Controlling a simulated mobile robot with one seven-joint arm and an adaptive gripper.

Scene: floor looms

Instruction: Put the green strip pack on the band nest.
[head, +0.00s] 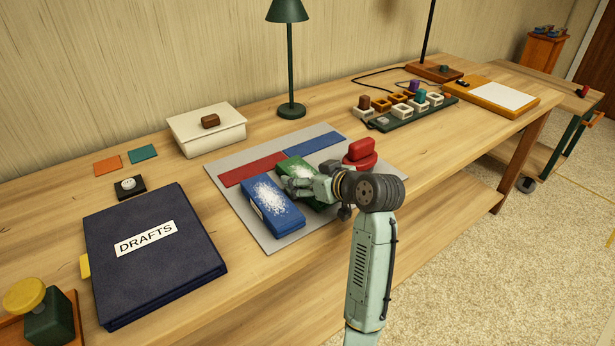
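A red knobbed block (361,150) stands right beside my wrist. A navy DRAFTS binder (150,260) lies left of the board, a white lidded box (207,133) and green lamp (291,108) behind it. A dark green tray (410,117) holds several small sockets farther right.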

